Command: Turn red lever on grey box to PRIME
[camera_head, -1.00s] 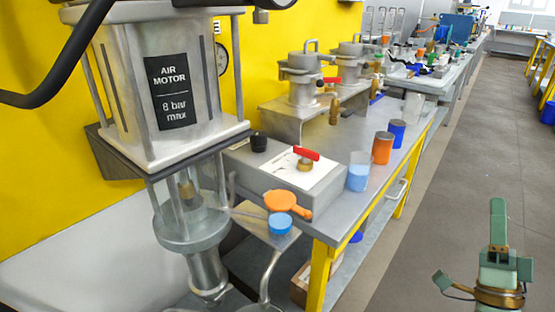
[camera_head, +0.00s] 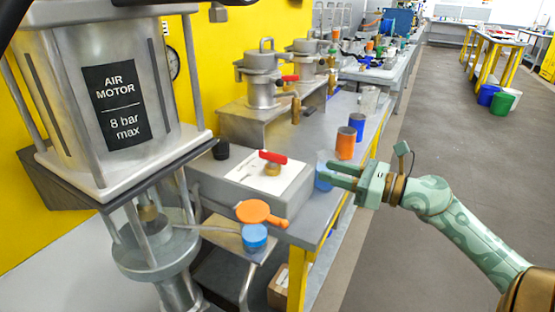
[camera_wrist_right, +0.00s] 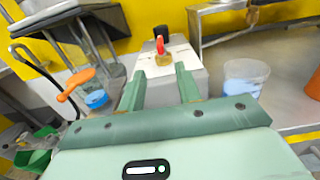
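The grey box (camera_head: 285,205) stands on the steel bench with a white label plate on top. Its red lever (camera_head: 273,157) sits on a brass valve on that plate, handle lying sideways in the head view. The plate's lettering is too small to read. My right gripper (camera_head: 333,174) is open and empty, to the right of the box, fingers pointing left toward it. In the right wrist view the red lever (camera_wrist_right: 160,45) and the grey box (camera_wrist_right: 190,86) show ahead, between and beyond the open fingers (camera_wrist_right: 160,72). My left gripper is out of view.
A cup with light blue contents (camera_wrist_right: 243,78) stands close by the right gripper. Orange (camera_head: 345,146) and blue (camera_head: 357,121) cups stand behind it. An orange paddle (camera_head: 258,213) lies in front.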

